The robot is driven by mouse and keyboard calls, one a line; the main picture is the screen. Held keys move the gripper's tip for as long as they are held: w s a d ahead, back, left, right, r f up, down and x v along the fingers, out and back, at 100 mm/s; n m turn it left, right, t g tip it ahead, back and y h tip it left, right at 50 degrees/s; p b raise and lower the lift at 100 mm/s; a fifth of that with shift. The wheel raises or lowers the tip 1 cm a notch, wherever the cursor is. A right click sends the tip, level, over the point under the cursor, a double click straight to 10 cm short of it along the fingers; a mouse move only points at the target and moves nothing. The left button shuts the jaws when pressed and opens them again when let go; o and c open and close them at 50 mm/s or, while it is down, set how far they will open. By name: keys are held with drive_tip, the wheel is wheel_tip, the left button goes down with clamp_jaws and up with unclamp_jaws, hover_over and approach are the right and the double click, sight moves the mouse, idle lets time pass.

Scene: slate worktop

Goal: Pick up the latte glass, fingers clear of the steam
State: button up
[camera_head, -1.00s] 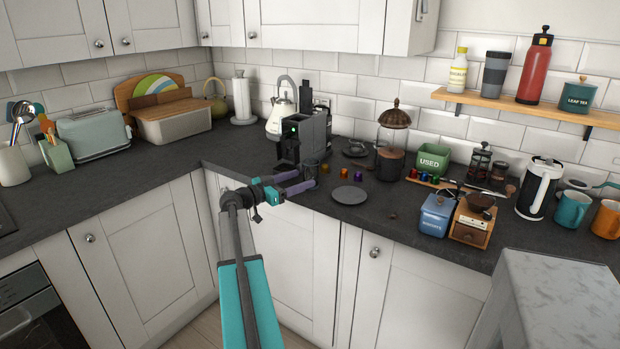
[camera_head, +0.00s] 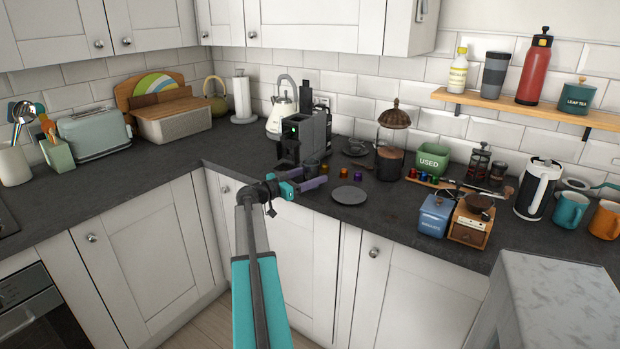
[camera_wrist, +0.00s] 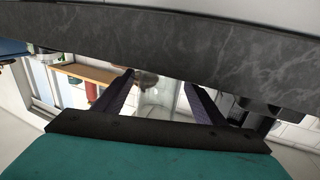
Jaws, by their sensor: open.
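The latte glass (camera_head: 312,167) is a small, dark-looking clear glass on the worktop at the front of the black coffee machine (camera_head: 296,142). My gripper (camera_head: 312,177) reaches in from the front with its purple fingers apart and nothing held. In the head view the fingers are just in front of and below the glass, and one overlaps its lower part. I cannot tell the exact gap. In the wrist view, which is turned over, the open gripper (camera_wrist: 158,90) frames a pale, see-through shape that I cannot name for sure. No steam can be made out.
A dark saucer (camera_head: 349,195) lies right of the fingers near the counter edge. Several coloured capsules, a glass jar with a brown lid (camera_head: 391,140), a green "USED" bin (camera_head: 432,159) and a wooden grinder (camera_head: 471,221) stand farther right. The worktop (camera_head: 240,165) left of the machine is clear.

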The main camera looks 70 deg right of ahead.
sight(304, 169)
drive_tip(key=c, duration=1.3)
drive_tip(key=shift+o, duration=0.2)
drive_tip(key=shift+r, duration=0.15)
drive_tip(key=shift+r+b, duration=0.45)
drive_tip(key=shift+r, duration=1.1)
drive_tip(key=s+a+b, duration=0.1)
drive_tip(key=s+a, duration=0.1)
drive_tip(key=a, duration=0.5)
drive_tip(key=s+a+r+b, duration=0.1)
drive_tip(key=s+a, duration=0.1)
drive_tip(key=a, duration=0.6)
drive_tip(key=shift+a+r, duration=0.25)
drive_tip(key=shift+r, duration=0.05)
drive_tip(key=shift+s, duration=0.1)
